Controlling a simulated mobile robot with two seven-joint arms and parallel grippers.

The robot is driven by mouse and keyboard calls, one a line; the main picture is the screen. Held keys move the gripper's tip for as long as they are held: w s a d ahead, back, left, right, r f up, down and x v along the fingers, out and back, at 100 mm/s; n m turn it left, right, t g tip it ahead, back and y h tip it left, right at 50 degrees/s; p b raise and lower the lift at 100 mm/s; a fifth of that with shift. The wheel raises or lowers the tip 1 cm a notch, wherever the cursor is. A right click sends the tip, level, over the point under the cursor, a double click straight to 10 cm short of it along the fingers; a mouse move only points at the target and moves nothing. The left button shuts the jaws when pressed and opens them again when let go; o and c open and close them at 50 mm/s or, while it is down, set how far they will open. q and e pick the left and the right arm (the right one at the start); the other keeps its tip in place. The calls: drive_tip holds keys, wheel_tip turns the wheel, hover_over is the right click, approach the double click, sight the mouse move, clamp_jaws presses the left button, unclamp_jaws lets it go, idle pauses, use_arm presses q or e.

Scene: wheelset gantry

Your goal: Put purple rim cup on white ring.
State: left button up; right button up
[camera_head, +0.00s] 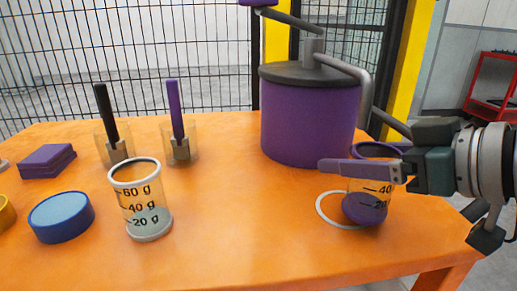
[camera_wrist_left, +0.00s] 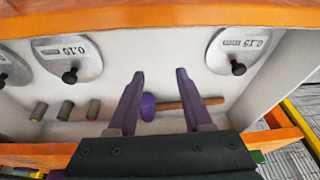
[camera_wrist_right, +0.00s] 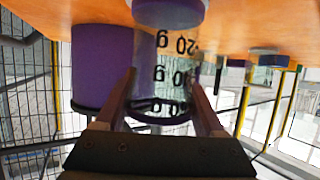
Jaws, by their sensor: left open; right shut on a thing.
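The purple rim cup (camera_head: 367,209) is a clear beaker with dark markings and purple in its lower part. My right gripper (camera_head: 362,168) is shut on it near the rim, and the cup stands upright. The white ring (camera_head: 320,213) lies on the orange table; its left arc shows beside the cup and the rest is hidden. The cup's base overlaps the ring's right part; I cannot tell whether it touches the table. The right wrist view shows the cup (camera_wrist_right: 165,70) between the fingers. My left gripper (camera_wrist_left: 160,76) is open and empty, in the left wrist view only.
A large purple pot (camera_head: 308,120) with a pipe stands just behind the cup. A white-rimmed cup (camera_head: 142,205), a blue round dish (camera_head: 62,218) and two holders with handles stand left. A shelf with weight plates (camera_wrist_left: 68,56) and a purple-headed hammer (camera_wrist_left: 148,107) faces my left gripper.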

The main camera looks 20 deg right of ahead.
use_arm(q)
drive_tip(key=shift+a+f+b, duration=0.1)
drive_tip(key=shift+f+b, duration=0.35)
drive_tip(key=shift+f, duration=0.15)
use_arm(e)
drive_tip(key=x, duration=0.3)
drive_tip(key=shift+w+r, duration=0.1)
drive_tip(key=shift+r, duration=0.05)
use_arm(q)
drive_tip(key=shift+w+f, duration=0.1)
use_arm(e)
drive_tip(key=shift+f, duration=0.3)
drive_tip(key=o, duration=1.5)
drive_tip(key=shift+f, duration=0.1)
drive_tip(key=shift+s+d+r, duration=0.15)
drive_tip(key=shift+s+r, duration=0.2)
drive_tip(key=shift+s, duration=0.2)
use_arm(q)
wheel_tip(320, 180, up, 5)
drive_tip(key=p, duration=0.4)
drive_tip(key=shift+f, duration=0.15)
use_arm(e)
drive_tip(key=v, duration=1.1)
